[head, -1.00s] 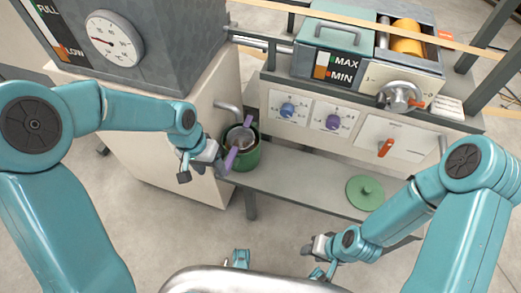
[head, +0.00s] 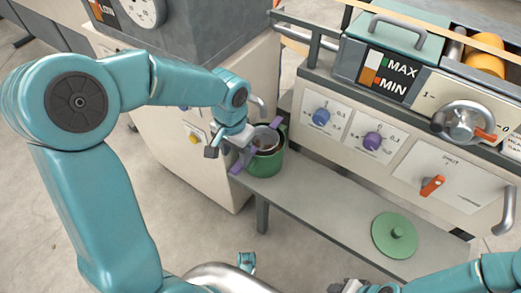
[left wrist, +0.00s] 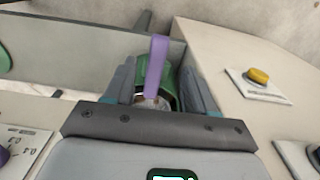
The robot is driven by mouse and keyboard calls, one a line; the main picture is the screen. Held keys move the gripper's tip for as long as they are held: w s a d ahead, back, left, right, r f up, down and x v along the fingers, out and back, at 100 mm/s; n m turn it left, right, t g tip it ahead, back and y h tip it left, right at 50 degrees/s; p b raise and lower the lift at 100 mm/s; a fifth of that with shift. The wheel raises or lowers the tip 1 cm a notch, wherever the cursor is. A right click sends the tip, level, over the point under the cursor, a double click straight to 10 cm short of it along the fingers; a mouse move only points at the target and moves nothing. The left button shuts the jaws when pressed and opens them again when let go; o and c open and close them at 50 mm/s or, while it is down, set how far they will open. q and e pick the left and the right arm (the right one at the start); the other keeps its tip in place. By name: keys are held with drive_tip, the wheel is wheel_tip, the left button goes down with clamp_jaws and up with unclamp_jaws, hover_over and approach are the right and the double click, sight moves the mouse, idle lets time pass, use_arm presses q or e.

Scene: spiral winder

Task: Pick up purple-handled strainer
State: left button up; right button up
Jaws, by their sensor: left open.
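The purple-handled strainer (head: 265,138) rests in the green pot (head: 265,163), which stands at the left end of the grey shelf. Its purple handle slopes out of the pot toward my left gripper (head: 229,154); a smaller purple part shows at the far rim. My left gripper is open beside the pot. In the left wrist view the purple handle (left wrist: 156,66) shows between the two spread fingers, with a gap on each side. The pot (left wrist: 172,80) is partly hidden behind the fingers. My right gripper (head: 352,286) is at the bottom edge, partly cut off.
A green lid (head: 394,236) lies on the grey shelf (head: 320,208) to the right, with bare shelf between it and the pot. The control panel (head: 372,140) with knobs rises behind the shelf. A beige cabinet (head: 160,120) with a yellow button stands close left of the pot.

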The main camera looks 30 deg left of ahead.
sight(239, 164)
use_arm(q)
drive_tip(key=shift+s+f, duration=0.1)
drive_tip(key=shift+f, duration=0.7)
drive_tip(key=f+b, duration=0.2)
drive_tip(key=f, duration=0.1)
drive_tip(key=f+b, duration=0.1)
drive_tip(key=f, duration=0.1)
drive_tip(key=shift+w+d+f, duration=0.1)
drive_tip(key=shift+w+d, duration=0.1)
drive_tip(key=shift+w, duration=0.05)
clamp_jaws()
